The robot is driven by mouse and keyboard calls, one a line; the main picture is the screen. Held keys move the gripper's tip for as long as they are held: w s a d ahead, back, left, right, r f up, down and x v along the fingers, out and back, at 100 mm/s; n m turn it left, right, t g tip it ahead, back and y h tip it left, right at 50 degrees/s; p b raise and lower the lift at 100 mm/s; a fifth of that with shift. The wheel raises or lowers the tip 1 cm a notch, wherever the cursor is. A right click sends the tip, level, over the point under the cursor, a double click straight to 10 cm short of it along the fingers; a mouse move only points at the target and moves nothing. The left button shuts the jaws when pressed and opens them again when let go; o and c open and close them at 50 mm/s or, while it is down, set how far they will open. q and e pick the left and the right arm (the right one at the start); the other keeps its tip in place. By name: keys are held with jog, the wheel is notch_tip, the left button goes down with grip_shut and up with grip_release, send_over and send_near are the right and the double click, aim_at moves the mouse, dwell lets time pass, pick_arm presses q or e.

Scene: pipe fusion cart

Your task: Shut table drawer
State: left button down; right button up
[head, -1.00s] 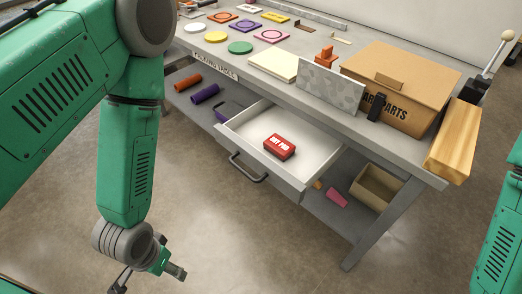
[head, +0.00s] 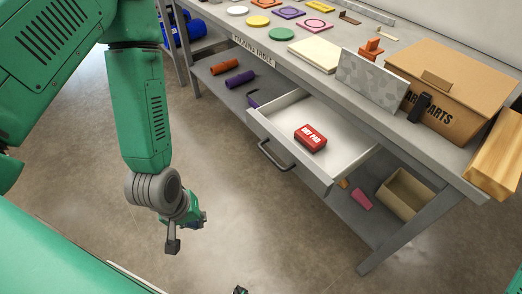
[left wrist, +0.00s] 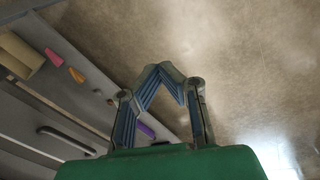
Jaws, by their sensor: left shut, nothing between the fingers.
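The table drawer (head: 345,140) stands pulled out from under the worktop in the head view, its white inside showing. A red box (head: 310,138) lies in it. Its dark bar handle (head: 273,156) is on the grey front and also shows at the left of the left wrist view (left wrist: 66,139). My left gripper (head: 173,241) hangs over the floor, left of and apart from the drawer front. In the left wrist view its fingertips (left wrist: 161,76) meet with nothing between them. My right gripper is not in view.
The packing table (head: 300,65) carries coloured plates, a grey speckled panel (head: 375,82), a cardboard box (head: 445,90) and a wooden block (head: 497,155). The lower shelf holds purple and orange rolls and an open tan bin (head: 404,194). The floor before the drawer is clear.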

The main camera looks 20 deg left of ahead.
pick_arm(q)
jog(key=w+a+r+n+t+h+b, duration=0.1)
jog(key=w+r+n+t+h+b, duration=0.15)
jog(key=w+r+n, duration=0.5)
jog(key=w+r+n+t+h+b, duration=0.1)
jog(key=w+r+n+t+b, duration=0.15)
jog(key=w+n, duration=0.95)
jog(key=w+d+f+n+b, duration=0.2)
jog(key=w+d+f+n, duration=0.1)
jog(key=w+f, duration=0.3)
notch_tip(320, 180, down, 2)
jog(key=shift+d+f+b, duration=0.15)
jog(key=shift+d+b, duration=0.25)
jog(key=shift+d, duration=0.4)
jog(key=shift+y, duration=0.25)
